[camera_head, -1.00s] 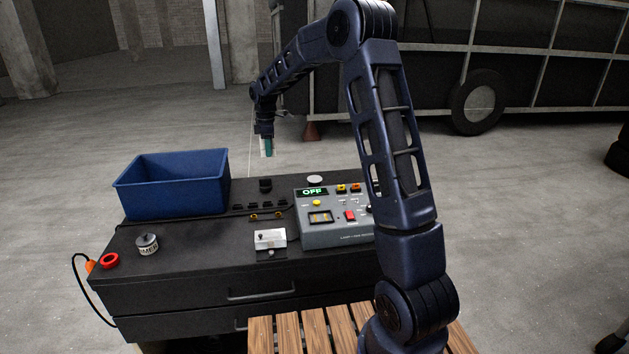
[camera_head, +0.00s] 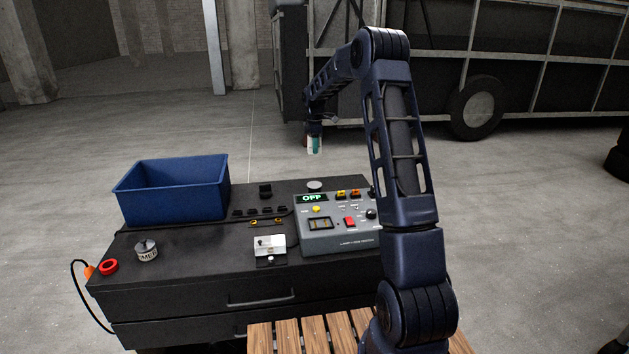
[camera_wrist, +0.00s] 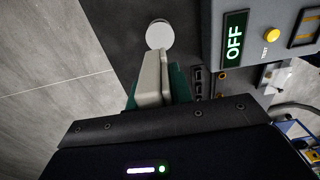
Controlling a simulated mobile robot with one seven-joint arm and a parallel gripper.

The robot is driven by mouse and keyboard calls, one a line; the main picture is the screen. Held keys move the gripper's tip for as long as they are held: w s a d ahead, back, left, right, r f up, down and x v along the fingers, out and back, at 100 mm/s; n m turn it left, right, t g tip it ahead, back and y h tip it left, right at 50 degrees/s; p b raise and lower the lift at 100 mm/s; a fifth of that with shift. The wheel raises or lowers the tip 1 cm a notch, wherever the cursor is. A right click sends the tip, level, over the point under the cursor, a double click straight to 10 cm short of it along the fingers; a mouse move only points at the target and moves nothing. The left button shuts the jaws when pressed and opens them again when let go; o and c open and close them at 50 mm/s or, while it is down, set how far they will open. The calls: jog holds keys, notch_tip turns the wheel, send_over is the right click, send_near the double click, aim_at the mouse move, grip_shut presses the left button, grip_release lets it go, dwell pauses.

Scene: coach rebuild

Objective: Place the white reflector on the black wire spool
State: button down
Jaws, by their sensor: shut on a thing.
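My gripper (camera_head: 314,152) hangs beyond the far edge of the black bench in the head view, pointing down. In the wrist view its teal jaws (camera_wrist: 180,86) are closed around a pale, slab-like piece (camera_wrist: 151,78). I cannot tell for sure whether this is the white reflector. A flat white disc (camera_head: 315,185) lies on the bench's far edge; in the wrist view the disc (camera_wrist: 159,35) shows just past the fingertips, apparently apart from them. A short round item with a lettered band (camera_head: 147,251) stands at the front left. I cannot make out a black wire spool with certainty.
A blue bin (camera_head: 172,190) stands at the bench's back left. A grey control box (camera_head: 335,223) reading OFF is at the right. A red ring (camera_head: 108,267), a small white device (camera_head: 269,244) and a black block (camera_head: 265,190) also occupy the black bench (camera_head: 200,268).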

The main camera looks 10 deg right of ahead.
aim_at(314, 184)
notch_tip(314, 184, down, 15)
jog(key=shift+r, duration=0.1)
dwell(0.5)
jog(key=shift+f, duration=0.2)
jog(key=c, duration=1.3)
grip_release()
jog(key=shift+o, duration=0.2)
